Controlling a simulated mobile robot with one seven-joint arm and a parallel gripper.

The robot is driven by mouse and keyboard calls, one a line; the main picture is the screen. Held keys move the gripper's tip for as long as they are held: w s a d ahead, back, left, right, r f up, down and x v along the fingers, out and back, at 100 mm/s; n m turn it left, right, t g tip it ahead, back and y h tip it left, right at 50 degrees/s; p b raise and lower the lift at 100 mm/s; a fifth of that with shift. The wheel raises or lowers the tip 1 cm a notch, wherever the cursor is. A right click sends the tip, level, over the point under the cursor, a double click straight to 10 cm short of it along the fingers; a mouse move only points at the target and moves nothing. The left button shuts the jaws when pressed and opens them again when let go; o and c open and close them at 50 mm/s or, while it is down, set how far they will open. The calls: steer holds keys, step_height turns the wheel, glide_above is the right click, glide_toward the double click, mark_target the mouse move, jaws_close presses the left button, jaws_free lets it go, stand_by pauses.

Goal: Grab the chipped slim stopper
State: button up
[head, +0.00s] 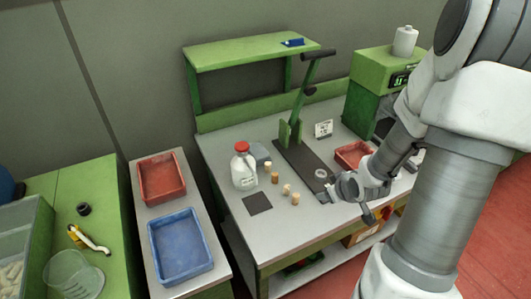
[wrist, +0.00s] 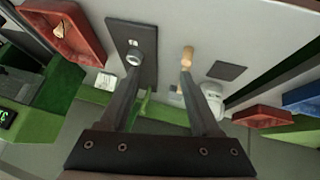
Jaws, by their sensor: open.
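Several small cork stoppers stand on the grey bench in the head view, in a loose row right of the white bottle: a pale one (head: 267,166), a darker brown one (head: 275,178), a pale one (head: 287,189) and a tan one (head: 295,200). They are too small to tell which is slim or chipped. In the wrist view a tan stopper (wrist: 188,54) shows near the tip of the right finger; others are partly hidden behind that finger. My gripper (wrist: 160,68) is open with nothing between its fingers. In the head view it is to the right of the stoppers, apart from them.
A lever press on a dark plate (head: 299,160) stands behind. A white bottle with a red cap (head: 243,167) and a dark square mat (head: 257,203) are left of the stoppers. A small red tray (wrist: 82,22) holds a tan item. Red (head: 181,199) and blue (head: 206,267) trays stand left.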

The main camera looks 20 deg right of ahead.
step_height(320, 180, down, 5)
steer(key=s+a+t+y, duration=0.1)
steer(key=a+t+y, duration=0.2)
steer(key=t+b, duration=0.2)
steer(key=b, duration=0.7)
glide_toward(288, 187)
steer(key=x, duration=0.5)
steer(key=shift+w+d+f, duration=0.1)
steer(key=shift+w+f, duration=0.1)
steer(key=shift+f, duration=0.35)
steer(key=x, duration=0.5)
steer(key=shift+w+a+r, duration=0.2)
steer(key=shift+r, duration=0.05)
jaws_close()
